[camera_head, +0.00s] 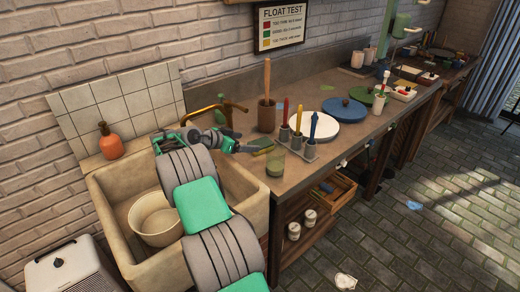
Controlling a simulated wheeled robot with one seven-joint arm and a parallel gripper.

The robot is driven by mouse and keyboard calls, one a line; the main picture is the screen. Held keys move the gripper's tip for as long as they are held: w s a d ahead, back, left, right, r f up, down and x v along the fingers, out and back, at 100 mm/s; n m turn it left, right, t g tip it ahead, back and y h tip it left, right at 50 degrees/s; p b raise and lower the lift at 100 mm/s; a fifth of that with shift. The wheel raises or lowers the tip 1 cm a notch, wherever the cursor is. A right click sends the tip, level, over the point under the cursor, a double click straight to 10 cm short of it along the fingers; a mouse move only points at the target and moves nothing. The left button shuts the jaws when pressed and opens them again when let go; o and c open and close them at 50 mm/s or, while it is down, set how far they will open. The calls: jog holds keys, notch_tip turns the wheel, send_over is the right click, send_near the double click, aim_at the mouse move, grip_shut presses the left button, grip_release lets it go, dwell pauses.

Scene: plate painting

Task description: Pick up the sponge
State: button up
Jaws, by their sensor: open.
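A small yellowish block that looks like the sponge (264,151) lies on the counter (345,88) just right of the sink, behind a greenish glass (275,162). My green and grey gripper (253,148) reaches over the sink's right edge from the left. Its tips are right beside the sponge. The fingers are small here, and I cannot tell whether they touch it. They are open.
The sink (102,207) holds a cream bucket (155,222). A brass tap (232,104) stands behind my gripper. A holder with several coloured brushes (303,148) and a brown crock (267,116) stand to the right. A white plate (313,130) lies farther along.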

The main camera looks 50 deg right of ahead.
aim_at(260, 143)
jog(key=p+x, duration=0.1)
jog(key=x, duration=0.6)
jog(key=shift+s, duration=0.2)
jog(key=c, duration=1.4)
jog(key=shift+a, duration=0.1)
